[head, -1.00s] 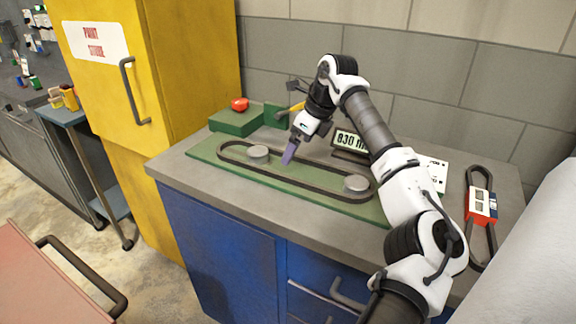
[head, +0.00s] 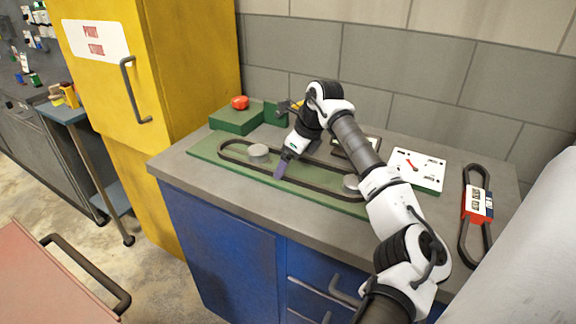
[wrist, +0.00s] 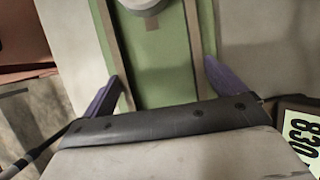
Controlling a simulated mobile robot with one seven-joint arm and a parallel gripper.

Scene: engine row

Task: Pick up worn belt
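The worn belt (head: 303,183) is a dark flat loop around two grey pulleys on a green board (head: 205,150) on the counter. My gripper (head: 281,170) points down over the middle stretch of the loop, between the two pulleys. The belt's two long runs (wrist: 194,40) show between the fingers. From these views I cannot tell whether the fingers touch the belt or board.
A second belt (head: 466,235) with a red and white sleeve lies at the right. A white card (head: 418,168) lies beside the board. A green box with a red button (head: 240,103) stands behind left. A number display (wrist: 300,135) is close to my gripper. A yellow cabinet (head: 185,60) bounds the left.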

